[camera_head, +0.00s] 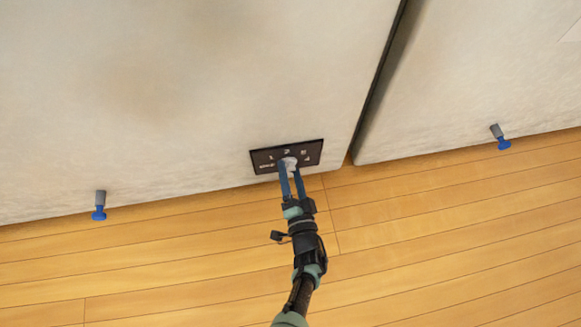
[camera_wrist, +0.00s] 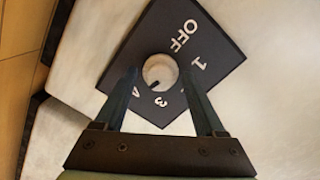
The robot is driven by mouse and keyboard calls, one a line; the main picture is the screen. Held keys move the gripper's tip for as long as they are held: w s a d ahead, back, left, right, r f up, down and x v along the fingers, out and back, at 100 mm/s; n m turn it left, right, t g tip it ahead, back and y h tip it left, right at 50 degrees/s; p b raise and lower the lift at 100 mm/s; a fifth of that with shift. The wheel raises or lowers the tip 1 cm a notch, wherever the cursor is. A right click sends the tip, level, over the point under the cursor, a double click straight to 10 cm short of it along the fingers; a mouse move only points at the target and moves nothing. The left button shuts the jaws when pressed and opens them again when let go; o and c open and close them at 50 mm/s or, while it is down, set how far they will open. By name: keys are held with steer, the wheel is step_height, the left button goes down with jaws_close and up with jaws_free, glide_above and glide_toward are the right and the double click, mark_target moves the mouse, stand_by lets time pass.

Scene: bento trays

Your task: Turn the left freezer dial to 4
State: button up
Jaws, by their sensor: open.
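The black dial panel (camera_head: 262,158) is on the pale freezer front, low down near its bottom edge. The round pale dial (camera_wrist: 160,68) is in the middle of this panel in the wrist view, with OFF, 1, 3 and 4 readable around it. The dial's dark mark points down and slightly left, towards the 3 and 4 side; its exact setting is hard to tell. My gripper (camera_head: 289,164) is at the dial. In the wrist view my gripper (camera_wrist: 160,75) is open, one finger on each side of the dial. Whether the fingers touch it is unclear. The 2 is hidden there.
A second pale front (camera_head: 480,70) stands to the right across a dark gap. Blue-tipped feet (camera_head: 99,213) (camera_head: 504,144) stick out at the bottom of the fronts. The wooden floor (camera_head: 440,230) is clear around my arm.

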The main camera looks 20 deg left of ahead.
steer(key=f+p+v, duration=0.1)
steer(key=p+v, duration=0.3)
steer(key=v, duration=0.9)
steer(key=shift+r, duration=0.4)
